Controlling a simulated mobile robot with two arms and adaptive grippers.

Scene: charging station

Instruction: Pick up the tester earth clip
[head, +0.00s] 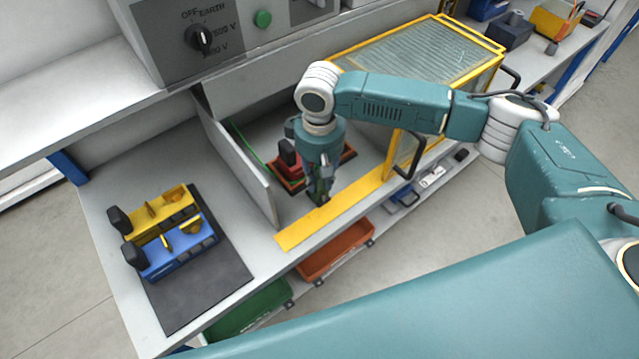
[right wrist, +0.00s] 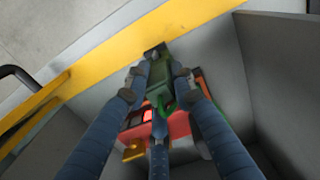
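The tester earth clip is a green piece with a dark jaw end; in the right wrist view the clip (right wrist: 159,76) lies between my fingers, its dark end toward the yellow strip. My right gripper (head: 319,194) points down at the front of the test bay, beside the yellow strip (head: 300,233). In the right wrist view the fingertips of my right gripper (right wrist: 160,80) lie along both sides of the clip, very close or touching. Whether they press on it cannot be told. In the head view the gripper mostly hides the clip. My left gripper is not in view.
A red device (head: 287,163) with a black handle sits in the bay behind my gripper. A grey side panel (head: 243,170) bounds the bay at left; a yellow-framed guard (head: 420,55) stands at right. Yellow and blue devices (head: 183,250) rest on a dark mat (head: 205,300).

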